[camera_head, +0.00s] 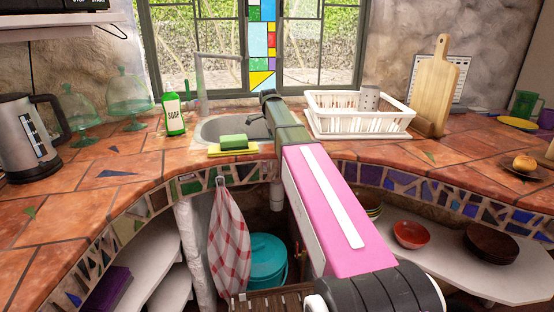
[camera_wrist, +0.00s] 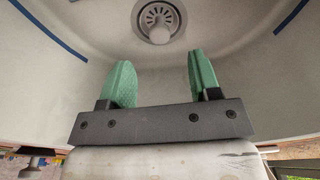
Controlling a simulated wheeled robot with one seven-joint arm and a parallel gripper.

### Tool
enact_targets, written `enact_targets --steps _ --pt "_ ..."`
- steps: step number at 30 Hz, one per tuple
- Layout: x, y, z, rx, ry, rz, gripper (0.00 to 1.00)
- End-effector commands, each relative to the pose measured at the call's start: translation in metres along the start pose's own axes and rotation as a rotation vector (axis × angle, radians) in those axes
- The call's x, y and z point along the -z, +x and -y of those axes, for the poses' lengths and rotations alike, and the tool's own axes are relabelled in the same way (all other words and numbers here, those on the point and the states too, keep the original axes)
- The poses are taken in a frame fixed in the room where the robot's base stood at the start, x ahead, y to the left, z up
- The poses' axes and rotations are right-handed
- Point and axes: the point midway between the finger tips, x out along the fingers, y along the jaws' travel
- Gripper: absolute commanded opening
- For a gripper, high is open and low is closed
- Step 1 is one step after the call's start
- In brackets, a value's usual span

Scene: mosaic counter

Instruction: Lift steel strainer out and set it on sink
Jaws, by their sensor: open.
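The steel strainer (camera_wrist: 160,20) sits in the drain at the bottom of the sink, near the top of the wrist view. It is round and slotted, with a pale knob. My gripper (camera_wrist: 158,62) has green fingers spread apart with nothing between them. It is inside the basin, and the strainer lies beyond the fingertips, apart from them. In the head view the sink (camera_head: 211,130) is a grey basin set in the counter. My arm reaches over it, and the strainer and fingertips are hidden there.
A green sponge on a yellow cloth (camera_head: 233,148) lies at the sink's front edge. A soap bottle (camera_head: 174,115) stands left of the sink and a tap (camera_head: 204,80) behind it. A white dish rack (camera_head: 358,116) stands close on the right. The left counter has free room.

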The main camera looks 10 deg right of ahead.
Motion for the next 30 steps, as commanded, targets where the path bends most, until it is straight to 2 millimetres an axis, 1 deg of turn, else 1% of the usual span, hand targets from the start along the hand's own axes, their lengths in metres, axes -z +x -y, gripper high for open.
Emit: enact_targets --steps 1,3,8,10,18,21,26,27,29,30 --pt "0.000 0.008 -0.001 -0.001 0.000 0.000 0.57" --pt "0.000 0.014 0.000 0.000 0.000 0.000 0.57" --pt "0.000 0.021 0.000 0.000 0.000 0.000 0.57" --pt "0.000 0.028 -0.001 -0.001 0.000 0.000 0.57" --pt "0.001 0.063 -0.001 0.000 0.000 0.000 0.57" --pt "0.001 0.068 -0.001 0.000 0.000 0.000 0.57" --pt "0.001 0.068 -0.001 0.001 0.000 0.000 0.57" --pt "0.001 0.068 -0.001 0.001 0.000 0.000 0.54" --pt "0.001 0.068 -0.001 0.001 0.000 0.000 0.34" --pt "0.001 0.068 -0.001 0.001 0.000 0.000 0.21"
